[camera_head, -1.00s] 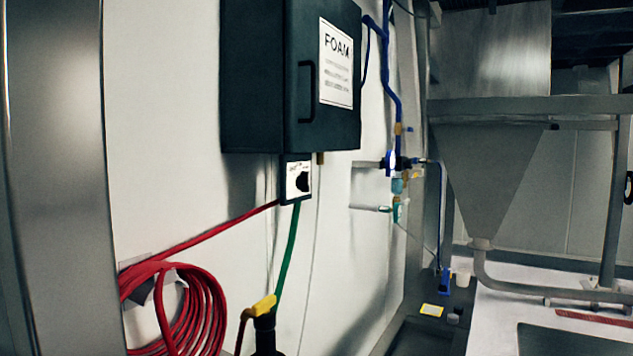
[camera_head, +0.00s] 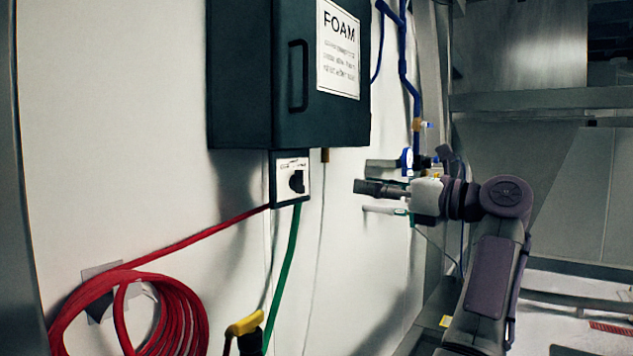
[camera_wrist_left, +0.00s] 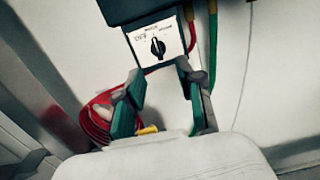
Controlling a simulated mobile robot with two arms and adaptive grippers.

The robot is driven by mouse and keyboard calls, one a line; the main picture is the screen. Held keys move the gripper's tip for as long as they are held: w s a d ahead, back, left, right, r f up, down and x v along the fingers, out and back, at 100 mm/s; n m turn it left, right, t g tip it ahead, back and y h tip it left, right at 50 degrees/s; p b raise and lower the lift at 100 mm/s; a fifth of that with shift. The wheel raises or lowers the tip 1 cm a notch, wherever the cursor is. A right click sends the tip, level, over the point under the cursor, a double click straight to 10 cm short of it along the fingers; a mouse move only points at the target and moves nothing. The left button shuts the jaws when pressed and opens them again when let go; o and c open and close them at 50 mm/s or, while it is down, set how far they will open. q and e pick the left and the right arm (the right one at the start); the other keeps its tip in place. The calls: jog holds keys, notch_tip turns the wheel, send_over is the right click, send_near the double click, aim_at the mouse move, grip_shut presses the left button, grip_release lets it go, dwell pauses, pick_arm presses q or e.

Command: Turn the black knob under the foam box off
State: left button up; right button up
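The black knob (camera_head: 297,181) sits on a white panel (camera_head: 291,168) under the dark foam box (camera_head: 290,85). In the left wrist view the knob (camera_wrist_left: 158,47) shows ahead of the fingertips, pointing roughly upright on its labelled plate. My left gripper (camera_head: 364,175) is to the right of the knob in the head view, pointing at it with a clear gap. In the left wrist view my left gripper (camera_wrist_left: 160,77) has its two fingers spread, with nothing between them. My right gripper is not in view.
A red hose (camera_head: 190,240) runs from the panel to a coil on the wall at lower left. A green hose (camera_head: 284,265) hangs below the panel. A yellow-handled item (camera_head: 245,324) is at the bottom. Blue pipes and valves (camera_head: 407,162) lie behind my gripper.

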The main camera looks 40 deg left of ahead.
aim_at(304, 180)
pick_arm(q)
jog(key=shift+h, duration=0.3)
jog(key=a+p, duration=0.1)
jog(key=a, duration=0.3)
jog(key=s+a, duration=0.1)
jog(key=a, duration=0.4)
jog(key=s+a+p, duration=0.1)
jog(key=a, duration=0.3)
jog(key=shift+a+r+p, duration=0.15)
jog(key=shift+a+p, duration=0.1)
jog(key=shift+p, duration=0.1)
grip_shut()
